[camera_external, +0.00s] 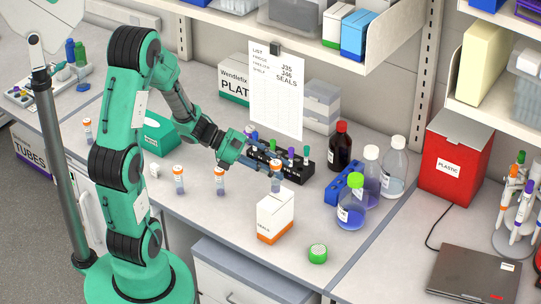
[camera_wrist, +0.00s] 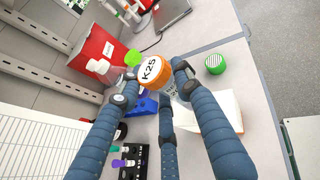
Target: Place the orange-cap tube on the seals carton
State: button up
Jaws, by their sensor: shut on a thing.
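My gripper (camera_external: 268,166) is shut on an orange-cap tube (camera_external: 276,184), which it holds upright at the far edge of the carton top in the outside view; I cannot tell whether the two touch. In the wrist view the tube's orange cap (camera_wrist: 155,72), marked K25, sits between the fingers of my gripper (camera_wrist: 155,85). The seals carton (camera_external: 275,217) is white with an orange base band and stands on the bench. In the wrist view its white top (camera_wrist: 222,108) shows beside and partly behind a finger.
Other orange-cap tubes (camera_external: 219,181) (camera_external: 178,180) stand to the left. A black rack (camera_external: 290,164) with colored-cap tubes is behind. A blue rack (camera_external: 343,185), several bottles (camera_external: 351,208) and a green round item (camera_external: 317,253) are to the right.

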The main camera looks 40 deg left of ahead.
jog(key=shift+f, duration=1.25)
jog(key=shift+f+b, duration=0.15)
jog(key=shift+b, duration=0.15)
jog(key=o, duration=0.8)
jog(key=shift+c, duration=0.2)
jog(key=shift+r, duration=0.2)
jog(key=p+v, duration=0.1)
jog(key=v, duration=1.1)
jog(key=shift+p, duration=0.4)
